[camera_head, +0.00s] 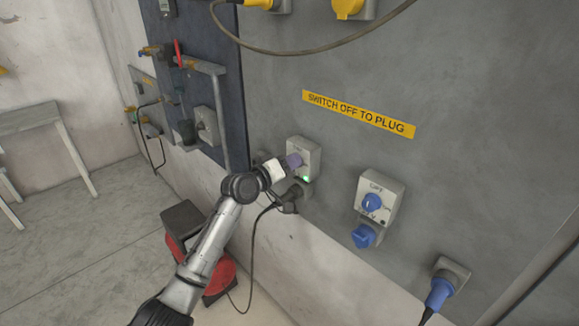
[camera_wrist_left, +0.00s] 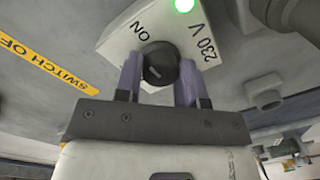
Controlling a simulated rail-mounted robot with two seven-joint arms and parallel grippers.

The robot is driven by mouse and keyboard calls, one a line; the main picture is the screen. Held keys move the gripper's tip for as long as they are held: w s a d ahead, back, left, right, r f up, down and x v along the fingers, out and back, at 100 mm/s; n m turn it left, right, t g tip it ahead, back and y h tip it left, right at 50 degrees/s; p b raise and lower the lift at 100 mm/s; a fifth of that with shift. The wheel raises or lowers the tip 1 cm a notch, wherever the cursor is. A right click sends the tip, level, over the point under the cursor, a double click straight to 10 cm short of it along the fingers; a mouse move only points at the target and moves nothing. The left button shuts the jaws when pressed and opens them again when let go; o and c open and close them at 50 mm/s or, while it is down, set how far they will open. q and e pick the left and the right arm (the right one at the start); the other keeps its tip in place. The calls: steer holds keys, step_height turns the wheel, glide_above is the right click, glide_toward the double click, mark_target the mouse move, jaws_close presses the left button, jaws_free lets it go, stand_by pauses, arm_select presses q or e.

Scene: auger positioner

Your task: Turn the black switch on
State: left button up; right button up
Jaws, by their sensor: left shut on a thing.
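The black switch (camera_wrist_left: 160,64) is a round knob on a light grey socket box (camera_head: 309,150), marked "ON" and "230 V". In the left wrist view it sits between the two purple fingers of my left gripper (camera_wrist_left: 160,78), which is shut on it. The knob has a pale mark, but I cannot tell exactly where it points. A green light (camera_wrist_left: 183,5) on the box is lit. In the head view my left gripper (camera_head: 292,161) reaches the box front and hides the knob. My right gripper is not in view.
A black plug (camera_head: 291,196) with a cable hangs below the box, close to my left wrist. A yellow strip (camera_head: 359,114) reads "SWITCH OFF TO PLUG". Another box with a blue knob (camera_head: 372,203) and a blue plug (camera_head: 438,291) are to the right.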

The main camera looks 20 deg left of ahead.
arm_select(q)
steer(key=shift+f, duration=0.15)
stand_by(0.4)
steer(key=o, duration=0.6)
steer(key=shift+c, duration=0.2)
steer(key=o, duration=0.4)
steer(key=shift+c, duration=0.2)
steer(key=shift+s, duration=0.1)
steer(key=v, duration=1.3)
steer(key=shift+s+a+p, duration=0.2)
steer(key=shift+s+p, duration=0.05)
steer(key=shift+p, duration=0.2)
steer(key=shift+m, duration=0.3)
